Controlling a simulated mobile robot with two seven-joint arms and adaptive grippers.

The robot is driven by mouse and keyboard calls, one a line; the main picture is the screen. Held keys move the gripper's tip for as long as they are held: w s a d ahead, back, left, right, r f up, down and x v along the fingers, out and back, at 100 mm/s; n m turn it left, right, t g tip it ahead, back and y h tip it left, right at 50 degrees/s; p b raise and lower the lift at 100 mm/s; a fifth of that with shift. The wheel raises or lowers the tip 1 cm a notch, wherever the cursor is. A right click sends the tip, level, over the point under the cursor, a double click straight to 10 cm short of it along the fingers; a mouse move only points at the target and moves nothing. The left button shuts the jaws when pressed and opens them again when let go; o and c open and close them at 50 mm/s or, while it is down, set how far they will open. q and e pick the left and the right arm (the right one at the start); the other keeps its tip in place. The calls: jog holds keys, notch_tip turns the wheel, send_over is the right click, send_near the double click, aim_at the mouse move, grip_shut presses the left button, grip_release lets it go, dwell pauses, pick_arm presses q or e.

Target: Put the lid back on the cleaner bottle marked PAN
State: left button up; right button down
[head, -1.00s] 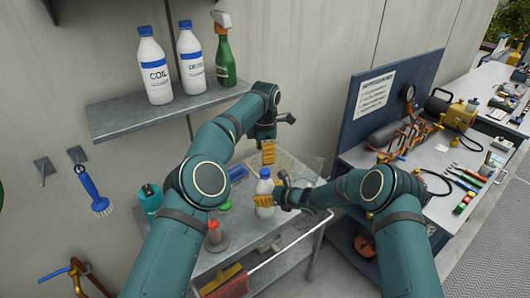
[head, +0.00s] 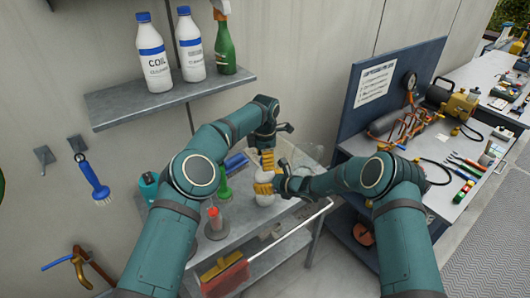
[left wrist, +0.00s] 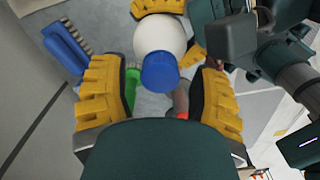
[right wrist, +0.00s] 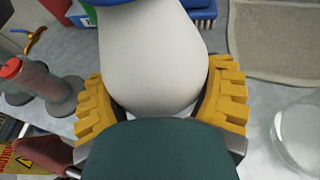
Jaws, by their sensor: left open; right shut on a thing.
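A white cleaner bottle (head: 265,200) is upright above the small metal cart in the head view. My right gripper (head: 264,182) is shut around its body; the right wrist view shows the white body (right wrist: 155,60) between both yellow fingers. No label shows, so I cannot read its marking. A blue lid (left wrist: 159,70) is at the bottle's top in the left wrist view; whether it is fastened I cannot tell. My left gripper (head: 267,160) is open just above, its fingers (left wrist: 158,100) on either side of the lid and apart from it. In the head view the lid is hidden.
A wall shelf (head: 170,100) holds white bottles, one marked COIL (head: 154,60), and a green spray bottle (head: 226,50). On the cart stand a red-topped item (head: 214,215), a green item (head: 224,188) and a blue brush (head: 236,162). A clear jar (right wrist: 300,135) is near the bottle.

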pick_arm(q)
jog(key=shift+o, duration=0.3)
jog(key=shift+f, duration=0.1)
grip_shut()
